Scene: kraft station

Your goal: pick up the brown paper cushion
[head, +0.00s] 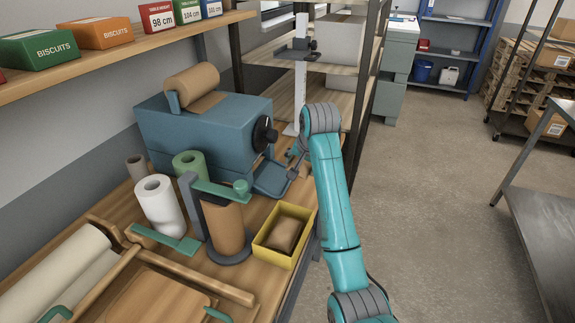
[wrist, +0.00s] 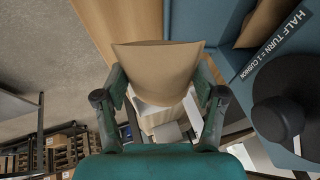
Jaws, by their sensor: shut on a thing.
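A brown paper cushion (wrist: 158,68) sits between the two fingers of my gripper (wrist: 161,85) in the wrist view, with a finger against each side. My gripper is shut on it. In the head view my gripper (head: 296,153) is beside the blue machine's (head: 205,128) front tray (head: 271,180), partly behind my arm. I cannot make out the held cushion there. Another brown paper piece (head: 285,234) lies in the yellow box (head: 268,254) on the bench. The machine's label (wrist: 277,42) reads "HALF TURN = 1 CUSHION", near its black knob (wrist: 279,118).
A brown roll on a stand (head: 224,225), a white roll (head: 160,205) and a green roll (head: 189,171) stand on the bench left of the yellow box. Shelving (head: 350,90) rises behind the machine. The floor (head: 430,215) to the right is clear up to a metal table (head: 545,225).

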